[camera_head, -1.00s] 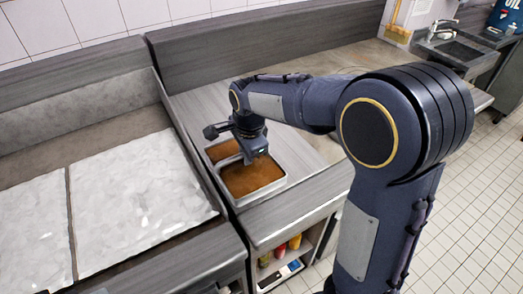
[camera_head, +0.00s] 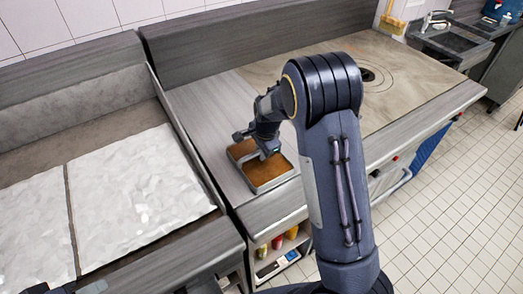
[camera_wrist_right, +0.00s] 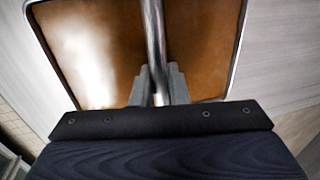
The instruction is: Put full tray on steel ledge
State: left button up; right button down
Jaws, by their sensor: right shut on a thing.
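The full tray (camera_head: 283,180) is a shallow metal pan with a smooth brown filling and a bar across its middle. It is over the grey steel ledge (camera_head: 207,105), near its front edge; I cannot tell whether it rests on it or hangs just above. My right gripper (camera_head: 268,151) comes down from above and is shut on the tray's bar. In the right wrist view the fingers (camera_wrist_right: 160,85) pinch the metal bar (camera_wrist_right: 153,35) with brown filling on both sides.
Left of the ledge is a raised-edged well with white crinkled sheets (camera_head: 140,185). A brownish cooktop (camera_head: 400,90) lies to the right, a sink (camera_head: 450,42) beyond. Bottles stand on a shelf (camera_head: 285,262) below. The ledge is bare behind the tray.

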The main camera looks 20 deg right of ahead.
jog(key=c, duration=1.9)
grip_release()
jog(key=shift+f, duration=0.15)
jog(key=o, duration=0.5)
